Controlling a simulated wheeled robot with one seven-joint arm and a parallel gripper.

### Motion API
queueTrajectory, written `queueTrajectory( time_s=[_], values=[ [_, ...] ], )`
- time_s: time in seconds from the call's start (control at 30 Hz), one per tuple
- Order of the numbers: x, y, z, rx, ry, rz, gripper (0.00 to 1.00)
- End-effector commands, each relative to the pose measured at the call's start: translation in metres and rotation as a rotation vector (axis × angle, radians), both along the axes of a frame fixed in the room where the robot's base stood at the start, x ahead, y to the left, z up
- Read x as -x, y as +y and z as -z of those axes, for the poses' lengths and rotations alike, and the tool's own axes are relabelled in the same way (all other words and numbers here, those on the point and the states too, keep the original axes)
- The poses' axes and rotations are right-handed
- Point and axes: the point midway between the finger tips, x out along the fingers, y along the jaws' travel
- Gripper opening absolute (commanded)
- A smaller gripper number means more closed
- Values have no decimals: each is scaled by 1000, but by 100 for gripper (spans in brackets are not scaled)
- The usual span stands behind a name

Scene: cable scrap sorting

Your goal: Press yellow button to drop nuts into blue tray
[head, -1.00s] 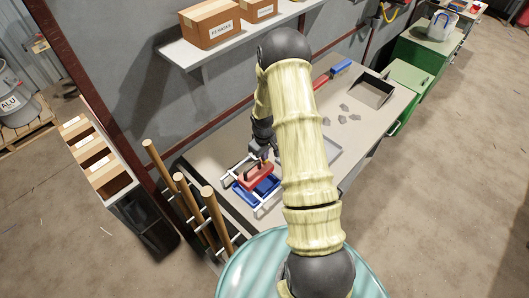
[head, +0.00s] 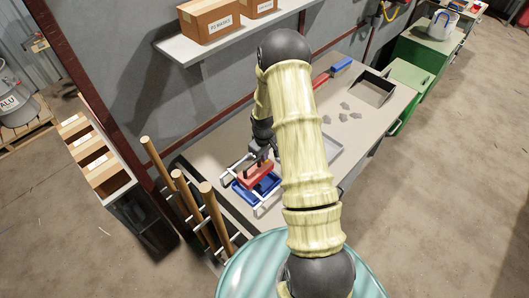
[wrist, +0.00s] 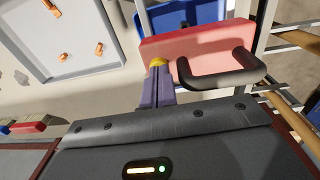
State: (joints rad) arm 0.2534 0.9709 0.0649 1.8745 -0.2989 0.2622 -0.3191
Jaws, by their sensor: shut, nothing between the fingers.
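The red block (head: 258,173) with a black handle (wrist: 222,79) sits over the blue tray (head: 246,194) inside a pale frame on the bench. The blue tray also shows at the top of the wrist view (wrist: 190,12). The yellow button (wrist: 157,62) is on the near edge of the red block, partly hidden by my fingers. My gripper (wrist: 158,72) is shut and empty, its tips right at the button, seemingly touching it. In the head view my gripper (head: 264,152) is beside the block, partly hidden by my arm. No nuts are visible in the visible part of the blue tray.
A grey tray (wrist: 118,62) with a few copper-coloured pieces lies beside the block. Upright wooden poles (head: 212,215) stand at the bench's left end. Grey scraps, an open bin (head: 372,92) and a shelf with boxes (head: 208,20) are farther back.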

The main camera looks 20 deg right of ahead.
Motion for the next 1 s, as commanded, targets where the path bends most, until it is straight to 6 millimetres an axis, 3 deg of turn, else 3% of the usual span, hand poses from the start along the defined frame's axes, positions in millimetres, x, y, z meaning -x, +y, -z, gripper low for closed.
queueTrajectory(
  time_s=[0.6, 1.0],
  values=[
    [4, 1, 2, -2, 12, 0, 0],
    [2, 3, -46, -1, 3, -3, 0]
  ],
)
